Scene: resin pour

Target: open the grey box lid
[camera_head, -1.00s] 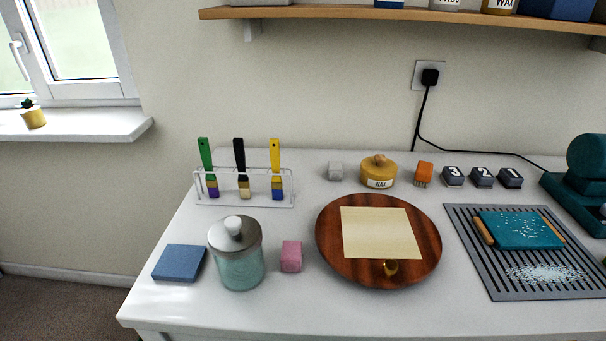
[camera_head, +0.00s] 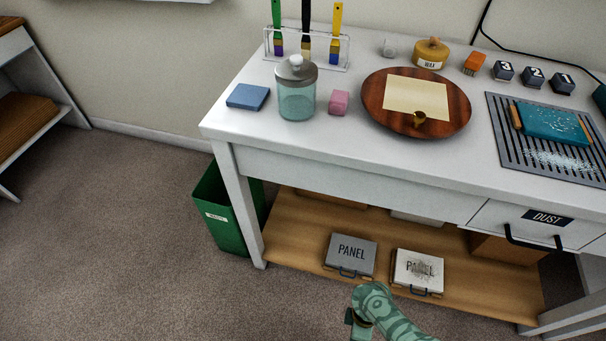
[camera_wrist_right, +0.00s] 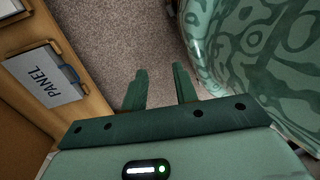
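The grey box (camera_head: 350,253), with PANEL on its lid and a dark handle at its front, lies on the low wooden shelf under the table. Its lid looks closed. A box marked PANEL (camera_wrist_right: 40,88), seemingly the same one, shows at the left of the right wrist view. My right gripper (camera_wrist_right: 160,92) is open, with nothing between its fingers and carpet behind them. In the head view it (camera_head: 357,322) is at the bottom, in front of the shelf and below the grey box, apart from it. My left gripper is not in view.
A white box (camera_head: 405,284) with a smudged PANEL label lies just right of the grey one. A green bin (camera_head: 228,225) stands by the left table leg (camera_head: 240,205). The tabletop and a DUST drawer (camera_head: 525,222) overhang the shelf. The carpet in front is clear.

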